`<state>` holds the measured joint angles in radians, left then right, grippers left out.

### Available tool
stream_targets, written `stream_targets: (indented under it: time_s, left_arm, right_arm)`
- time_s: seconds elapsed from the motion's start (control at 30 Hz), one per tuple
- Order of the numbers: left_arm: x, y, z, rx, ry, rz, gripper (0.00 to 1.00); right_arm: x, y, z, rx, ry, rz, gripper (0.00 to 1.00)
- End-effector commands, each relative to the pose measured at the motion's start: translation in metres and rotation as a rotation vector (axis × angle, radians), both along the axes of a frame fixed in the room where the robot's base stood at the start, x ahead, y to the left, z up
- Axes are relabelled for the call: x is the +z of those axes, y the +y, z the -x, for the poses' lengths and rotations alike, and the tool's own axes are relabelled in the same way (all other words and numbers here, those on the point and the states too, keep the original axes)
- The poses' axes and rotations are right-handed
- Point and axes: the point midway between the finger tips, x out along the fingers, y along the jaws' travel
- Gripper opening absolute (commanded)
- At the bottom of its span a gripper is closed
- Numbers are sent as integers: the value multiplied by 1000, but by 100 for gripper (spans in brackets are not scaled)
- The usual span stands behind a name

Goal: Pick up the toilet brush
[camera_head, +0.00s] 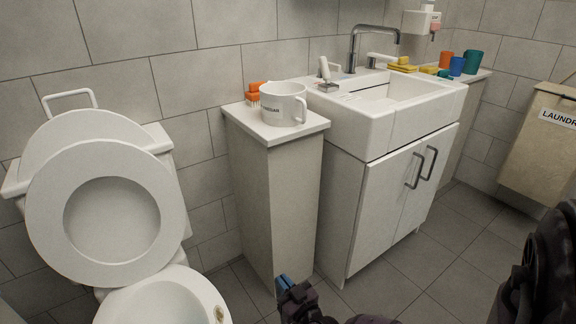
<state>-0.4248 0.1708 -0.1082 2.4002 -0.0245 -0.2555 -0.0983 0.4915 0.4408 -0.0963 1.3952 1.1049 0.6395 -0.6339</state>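I cannot make out a toilet brush for certain in the head view. The white toilet (150,299) stands at the left with its seat and lid raised. My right gripper (284,284) is at the bottom middle, low in front of the narrow white cabinet (272,190) and right of the toilet bowl. A blue part shows at its tip. Its fingers are mostly hidden or cut off by the lower edge, so I cannot tell whether it is open or holds anything. My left gripper is not in view.
A white mug (284,103) and an orange brush (253,94) stand on the narrow cabinet. The sink (384,108) holds a small white-handled item (325,72) and yellow sponges (402,66). Cups (457,66) stand beyond. A laundry bin (540,145) is at right. Tiled floor (400,268) is clear.

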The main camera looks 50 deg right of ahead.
Motion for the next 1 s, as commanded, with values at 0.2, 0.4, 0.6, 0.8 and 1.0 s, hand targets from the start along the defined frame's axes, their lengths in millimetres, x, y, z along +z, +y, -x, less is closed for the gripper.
stream_targets:
  time_s: [0.2, 0.4, 0.6, 0.8, 1.0]
  left_arm:
    - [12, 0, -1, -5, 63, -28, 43]
    - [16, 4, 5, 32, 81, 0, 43]
    - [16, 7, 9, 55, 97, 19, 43]
    - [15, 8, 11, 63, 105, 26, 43]
    - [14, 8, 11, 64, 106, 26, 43]
  right_arm:
    - [49, 2, 6, 3, 26, -8, 0]
    - [91, 1, 4, 3, 18, -3, 0]
    - [111, 1, 4, 3, 22, 1, 0]
    - [115, 0, 5, 4, 25, 2, 0]
    - [115, 0, 5, 4, 26, 3, 0]
